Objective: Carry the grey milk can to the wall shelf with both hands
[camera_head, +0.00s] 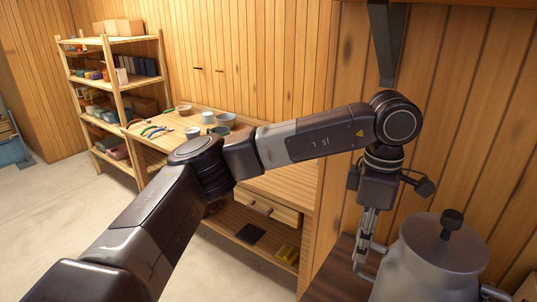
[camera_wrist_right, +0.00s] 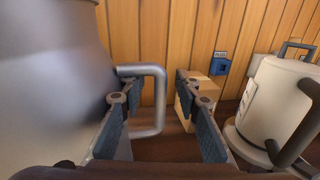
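The grey milk can (camera_head: 425,262) stands on a dark wooden surface at the lower right of the head view, with a black knob on its lid. Its body also fills the left of the right wrist view (camera_wrist_right: 45,90). My left gripper (camera_head: 366,250) points down at the can's left handle; its fingers show nearly edge-on, so their gap is hidden. My right gripper (camera_wrist_right: 160,115) is open, its two dark fingers apart on either side of the can's grey side handle (camera_wrist_right: 160,92). A dark bracket (camera_head: 385,45) on the wooden wall is visible above my left wrist.
A white appliance (camera_wrist_right: 280,95) with dark handles stands right of my right gripper, near a cardboard box (camera_wrist_right: 187,105) and a blue wall box (camera_wrist_right: 220,64). A workbench (camera_head: 285,190) with bowls and a stocked rack (camera_head: 110,85) stand farther left. Open floor (camera_head: 45,210) lies left.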

